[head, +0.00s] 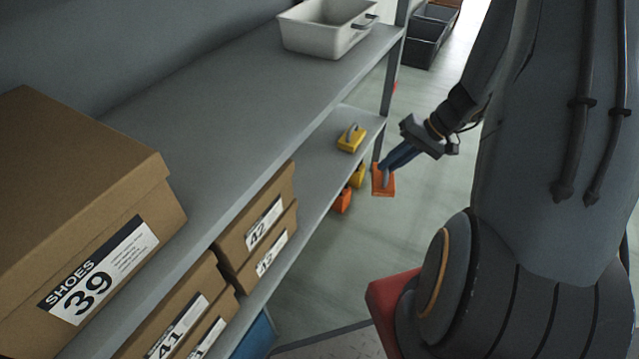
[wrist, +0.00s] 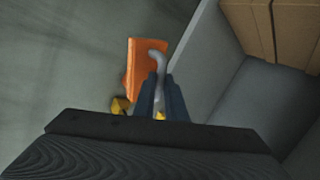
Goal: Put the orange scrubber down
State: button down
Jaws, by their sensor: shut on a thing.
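An orange scrubber (head: 384,181) with a grey handle hangs from my gripper (head: 385,168), just off the end of the shelving. My gripper's blue fingers are shut on its handle. In the wrist view the orange scrubber (wrist: 137,62) shows beyond the fingertips (wrist: 160,80), beside the shelf edge, with the handle between them. Part of the handle is hidden by the fingers.
A yellow scrubber (head: 351,139) stands on the middle shelf (head: 325,150). Another yellow scrubber (head: 357,176) and an orange one (head: 342,201) show lower down. Shoe boxes (head: 258,225) fill the nearer shelf. A white bin (head: 318,32) stands on top.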

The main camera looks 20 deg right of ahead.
jog(key=shift+w+a+f+b, duration=0.7)
jog(key=shift+w+a, duration=0.45)
jog(key=shift+a, duration=1.55)
jog(key=shift+w+a+f+b, duration=0.45)
jog(key=shift+w+a+b, duration=0.5)
jog(key=shift+a, duration=1.8)
jog(key=shift+w+a+f+b, duration=0.6)
jog(key=shift+w+a, duration=0.7)
jog(key=shift+a, duration=1.4)
jog(key=shift+f, duration=0.1)
jog(key=c, duration=2.2)
grip_release()
jog(key=o, duration=0.4)
